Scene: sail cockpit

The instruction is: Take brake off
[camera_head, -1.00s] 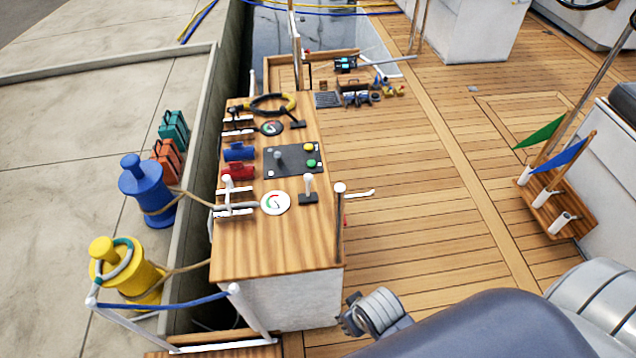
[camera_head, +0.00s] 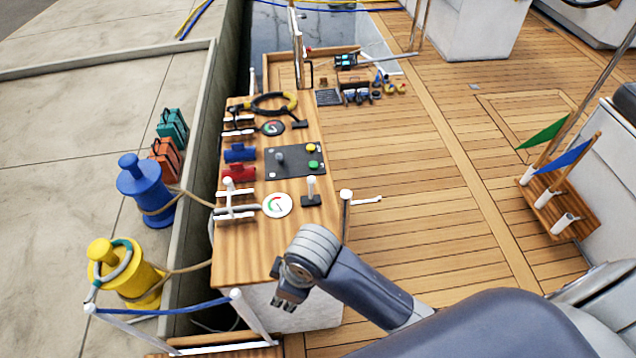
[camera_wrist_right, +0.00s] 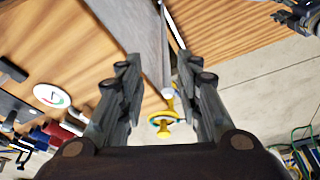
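The wooden console (camera_head: 240,260) stands left of centre. On it are a white-handled lever (camera_head: 311,190) on a dark base and a round gauge (camera_head: 277,205). A post with a white knob (camera_head: 346,197) and a sideways white handle (camera_head: 367,200) stands at its right edge. I cannot tell which is the brake. My right gripper (camera_head: 288,300) is at the console's near right corner, below these levers. In the right wrist view its fingers (camera_wrist_right: 160,85) are apart with nothing held between them. What looks like my left gripper (camera_wrist_right: 298,15) shows partly at that view's top right corner.
A dark panel (camera_head: 290,170) with yellow and green buttons, red and blue parts, and a yellow-black ring (camera_head: 275,102) sit farther along the console. Blue (camera_head: 148,190) and yellow (camera_head: 128,275) bollards stand on the dock at left. Open deck (camera_head: 420,180) lies right of the console.

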